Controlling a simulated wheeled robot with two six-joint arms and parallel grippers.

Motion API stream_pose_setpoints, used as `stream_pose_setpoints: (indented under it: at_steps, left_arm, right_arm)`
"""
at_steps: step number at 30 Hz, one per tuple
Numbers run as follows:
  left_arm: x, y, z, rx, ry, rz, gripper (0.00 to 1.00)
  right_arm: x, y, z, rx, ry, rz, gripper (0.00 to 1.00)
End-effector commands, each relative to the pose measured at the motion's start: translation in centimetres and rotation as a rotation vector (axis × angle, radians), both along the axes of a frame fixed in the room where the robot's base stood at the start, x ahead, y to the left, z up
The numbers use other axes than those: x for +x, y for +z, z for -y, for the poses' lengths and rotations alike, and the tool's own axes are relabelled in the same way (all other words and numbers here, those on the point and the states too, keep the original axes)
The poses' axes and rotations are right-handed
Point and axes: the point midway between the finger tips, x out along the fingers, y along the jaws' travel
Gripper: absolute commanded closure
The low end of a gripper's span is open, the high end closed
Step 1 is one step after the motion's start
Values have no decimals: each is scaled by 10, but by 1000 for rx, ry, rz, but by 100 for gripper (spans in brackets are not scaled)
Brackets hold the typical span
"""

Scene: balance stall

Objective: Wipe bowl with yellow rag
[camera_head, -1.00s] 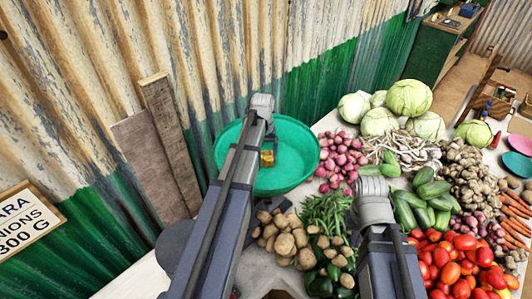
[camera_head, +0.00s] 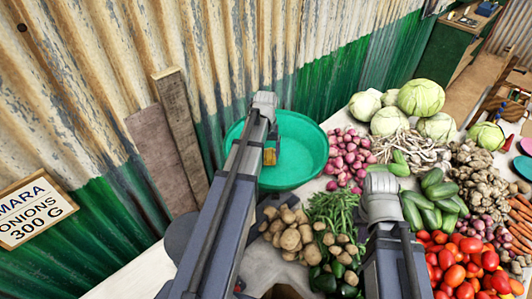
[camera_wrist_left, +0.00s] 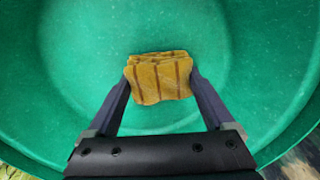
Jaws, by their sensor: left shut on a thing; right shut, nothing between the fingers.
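A round green bowl (camera_head: 305,150) stands on the table below the wall; its inside fills most of the left wrist view (camera_wrist_left: 250,70). A folded yellow rag (camera_wrist_left: 158,84) with brown stripes is pinched between the two fingers of my left gripper (camera_wrist_left: 160,88). The rag is inside the bowl, over its floor; I cannot tell whether it touches. In the head view my left arm hides part of the bowl, and a small piece of the rag (camera_head: 270,157) shows beside it. My right arm reaches over the vegetables, but its gripper fingers are hidden.
Potatoes (camera_head: 290,238), green beans (camera_head: 335,212) and red onions (camera_head: 346,158) lie close to the bowl. Cabbages (camera_head: 420,98), cucumbers (camera_head: 432,200) and tomatoes (camera_head: 457,262) are further right. A corrugated wall (camera_head: 320,85) stands behind the bowl, with planks (camera_head: 165,155) leaning on it.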

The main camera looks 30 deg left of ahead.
Motion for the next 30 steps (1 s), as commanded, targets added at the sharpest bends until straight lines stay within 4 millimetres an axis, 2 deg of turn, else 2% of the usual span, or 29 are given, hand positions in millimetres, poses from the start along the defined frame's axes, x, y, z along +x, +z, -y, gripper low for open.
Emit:
stream_pose_setpoints:
  at_steps: [1,12,24,30]
  left_arm:
    - [0,11,0,0,0,0,66]
    - [1,45,0,-1,-1,1,66]
    - [1,46,0,-1,-1,1,66]
    - [1,60,0,-1,-1,1,66]
  right_arm:
    - [0,11,0,0,0,0,100]
    - [0,45,0,0,0,0,100]
    - [0,46,0,0,0,0,100]
    - [0,60,0,0,0,0,100]
